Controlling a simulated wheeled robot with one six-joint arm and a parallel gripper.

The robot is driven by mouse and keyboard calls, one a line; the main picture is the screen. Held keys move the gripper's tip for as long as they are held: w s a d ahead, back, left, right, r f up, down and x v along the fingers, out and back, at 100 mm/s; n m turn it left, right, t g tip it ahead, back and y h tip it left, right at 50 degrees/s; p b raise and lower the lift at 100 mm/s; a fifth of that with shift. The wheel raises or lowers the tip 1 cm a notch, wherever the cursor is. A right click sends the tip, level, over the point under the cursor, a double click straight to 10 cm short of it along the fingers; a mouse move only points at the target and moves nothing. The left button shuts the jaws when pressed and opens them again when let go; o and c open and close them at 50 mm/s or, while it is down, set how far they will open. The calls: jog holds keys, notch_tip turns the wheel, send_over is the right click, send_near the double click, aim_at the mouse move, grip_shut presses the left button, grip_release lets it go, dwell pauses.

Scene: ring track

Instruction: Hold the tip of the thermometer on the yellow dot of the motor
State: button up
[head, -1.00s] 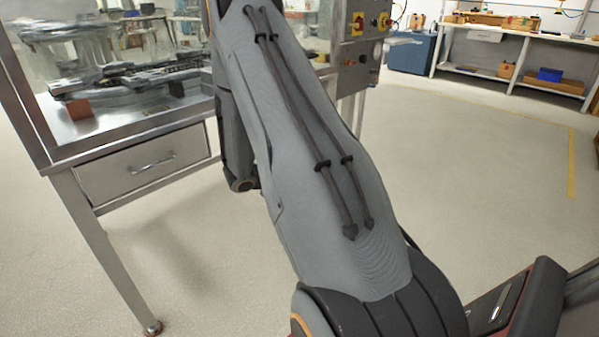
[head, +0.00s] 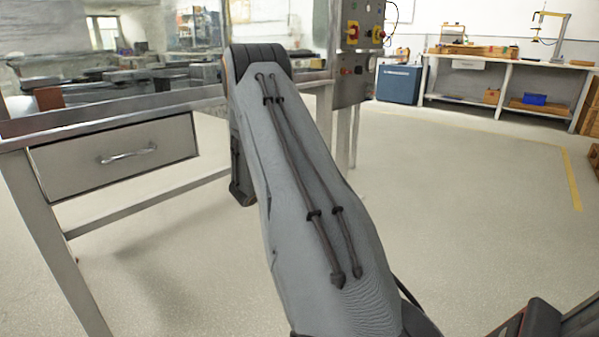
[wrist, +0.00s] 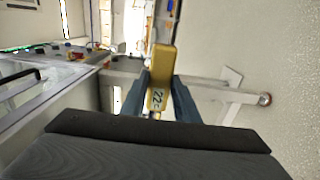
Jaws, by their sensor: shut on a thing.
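The thermometer (wrist: 160,62) is a yellow body with a small display that seems to read about 22. My gripper (wrist: 162,80) is shut on it, one dark finger on each side, in the wrist view. The thermometer's far end points away from the camera, and I cannot make out its tip. I cannot make out the motor or its yellow dot in either view. In the head view my arm hides the gripper and the thermometer.
A metal bench with a drawer (head: 115,158) and a glazed enclosure stands at the left. A control panel (head: 352,75) is fixed at its right end. A blue cabinet (head: 398,84) and a white workbench (head: 510,62) stand at the back.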

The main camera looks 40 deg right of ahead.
jog(key=w+b, duration=0.7)
jog(key=w, duration=0.4)
jog(key=shift+w+a, duration=0.35)
jog(key=shift+a, duration=0.1)
dwell(0.4)
jog(key=shift+s, duration=0.1)
dwell(2.0)
jog(key=s+d+p, duration=0.1)
jog(key=s+p, duration=0.8)
jog(key=s, duration=0.6)
jog(key=shift+s+p, duration=0.4)
jog(key=shift+d, duration=0.1)
